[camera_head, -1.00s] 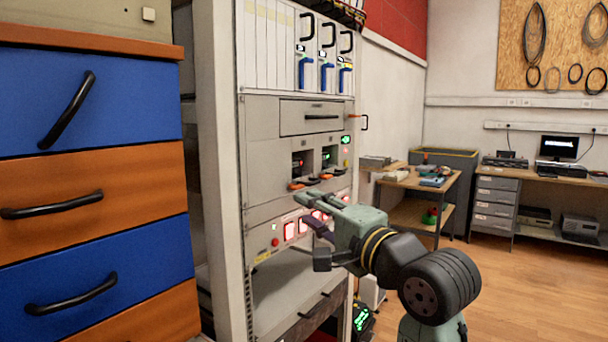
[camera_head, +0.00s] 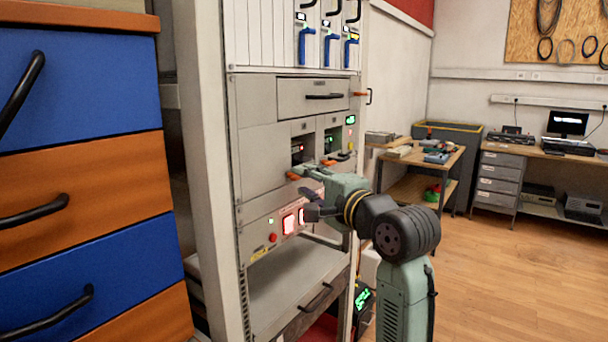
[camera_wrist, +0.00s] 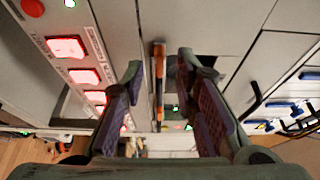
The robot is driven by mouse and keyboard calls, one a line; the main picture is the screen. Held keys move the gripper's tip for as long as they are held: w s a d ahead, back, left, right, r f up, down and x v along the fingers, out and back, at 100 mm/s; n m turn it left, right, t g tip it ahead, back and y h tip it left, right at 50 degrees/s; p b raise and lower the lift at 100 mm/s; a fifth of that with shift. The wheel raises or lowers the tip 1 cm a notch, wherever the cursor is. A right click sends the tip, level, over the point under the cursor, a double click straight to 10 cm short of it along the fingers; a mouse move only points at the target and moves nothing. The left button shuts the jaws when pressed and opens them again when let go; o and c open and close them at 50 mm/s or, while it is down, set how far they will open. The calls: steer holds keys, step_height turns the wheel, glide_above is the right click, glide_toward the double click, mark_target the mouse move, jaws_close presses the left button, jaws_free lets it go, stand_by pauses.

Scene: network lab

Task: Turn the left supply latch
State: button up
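The left supply bay (camera_head: 300,150) is a dark recess with a red light in the grey rack unit. An orange latch (camera_head: 293,176) shows at its lower front, just beyond my fingertips. My gripper (camera_head: 308,184) is in front of the rack face, below this bay. In the wrist view my gripper (camera_wrist: 162,80) is open, and a narrow orange and dark latch (camera_wrist: 158,82) stands between the two fingers, apart from both. Its contact end is partly hidden by foreshortening. The right supply bay (camera_head: 332,137) has a green light and another orange latch (camera_head: 345,156).
Red-lit switches (camera_head: 289,223) and a red button (camera_head: 272,237) sit below the bays. A closed drawer (camera_head: 312,93) is above, and an open shelf (camera_head: 290,290) is below. A blue and orange cabinet (camera_head: 90,200) stands close at left. Floor (camera_head: 500,260) is clear at right.

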steer(key=shift+x, duration=0.9)
jaws_close()
